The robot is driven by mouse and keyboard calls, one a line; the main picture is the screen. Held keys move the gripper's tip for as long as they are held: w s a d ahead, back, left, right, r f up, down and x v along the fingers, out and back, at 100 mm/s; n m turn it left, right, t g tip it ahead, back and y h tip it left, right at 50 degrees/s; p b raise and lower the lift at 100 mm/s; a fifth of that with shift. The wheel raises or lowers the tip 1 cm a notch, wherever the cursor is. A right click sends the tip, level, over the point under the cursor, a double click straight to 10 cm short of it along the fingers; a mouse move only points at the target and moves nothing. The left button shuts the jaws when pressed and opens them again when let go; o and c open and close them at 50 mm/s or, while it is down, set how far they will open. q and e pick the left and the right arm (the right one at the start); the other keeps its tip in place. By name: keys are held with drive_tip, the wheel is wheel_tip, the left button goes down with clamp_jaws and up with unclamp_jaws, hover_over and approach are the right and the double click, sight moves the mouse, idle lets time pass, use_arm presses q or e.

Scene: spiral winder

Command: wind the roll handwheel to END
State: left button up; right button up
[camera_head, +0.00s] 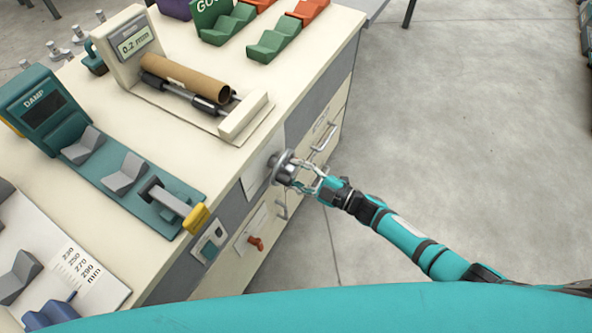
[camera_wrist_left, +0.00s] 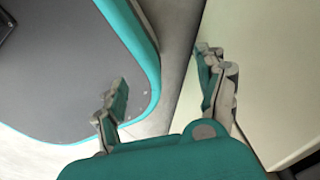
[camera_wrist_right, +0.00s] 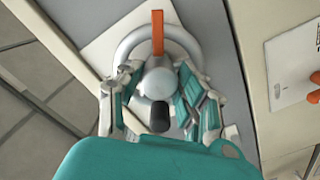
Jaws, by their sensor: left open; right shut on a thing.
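The roll handwheel (camera_head: 283,166) is a grey wheel on the cabinet front. My right gripper (camera_head: 303,178) reaches it from the right, its fingers at the wheel's hub. In the right wrist view, the handwheel (camera_wrist_right: 133,44) shows as a grey ring with a pale round hub, a black knob below it and an orange bar at the top. The right gripper (camera_wrist_right: 157,95) is shut on the handwheel, one finger on each side of the hub. I cannot read an END mark. My left gripper (camera_wrist_left: 165,90) is open and empty; it is outside the head view.
On the cabinet top stand a winder with a brown tube (camera_head: 190,76), a display (camera_head: 133,40) reading 0.2 mm, and a teal DAMP unit (camera_head: 45,108). Drawer handles (camera_head: 323,137) and an orange knob (camera_head: 256,243) stick out near the wheel. The floor (camera_head: 480,130) at right is clear.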

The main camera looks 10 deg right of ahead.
drive_tip(key=m, duration=0.4)
drive_tip(key=shift+s+f+m, duration=0.1)
drive_tip(key=shift+m, duration=0.2)
drive_tip(key=m, duration=0.3)
drive_tip(key=shift+m+p, duration=0.35)
drive_tip(key=shift+m, duration=0.05)
drive_tip(key=m, duration=0.3)
drive_tip(key=shift+s+a+m, duration=0.1)
drive_tip(key=shift+m, duration=0.2)
drive_tip(key=m, duration=0.3)
drive_tip(key=shift+m, duration=0.3)
drive_tip(key=m+b, duration=0.1)
drive_tip(key=m, duration=0.5)
drive_tip(key=shift+s, duration=0.15)
drive_tip(key=m+b, duration=0.1)
drive_tip(key=m, duration=0.3)
drive_tip(key=shift+m, duration=0.3)
drive_tip(key=shift+a+m+b, duration=0.1)
drive_tip(key=shift+m+b, duration=0.4)
drive_tip(key=shift+m, duration=1.1)
drive_tip(key=shift+r, duration=0.2)
